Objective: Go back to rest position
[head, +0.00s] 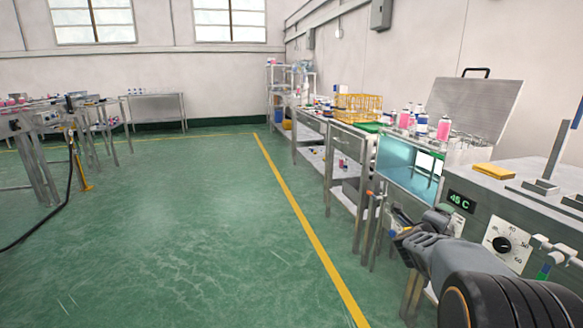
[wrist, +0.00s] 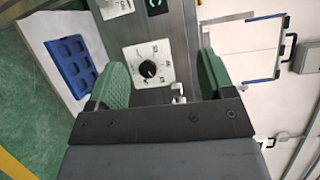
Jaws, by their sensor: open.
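My gripper (wrist: 160,80) is open, with its two green fingers wide apart and nothing between them. Past the fingers in the wrist view is a steel machine panel with a round dial (wrist: 148,69). In the head view my arm comes in from the lower right, and my gripper (head: 402,238) is partly hidden in front of the machine, left of the dial (head: 503,245). I cannot tell the exact gap between the fingertips and the panel.
The steel machine has a 45 C display (head: 461,202) and a yellow block (head: 494,170) on top. A blue tray (wrist: 70,62) shows in the wrist view.

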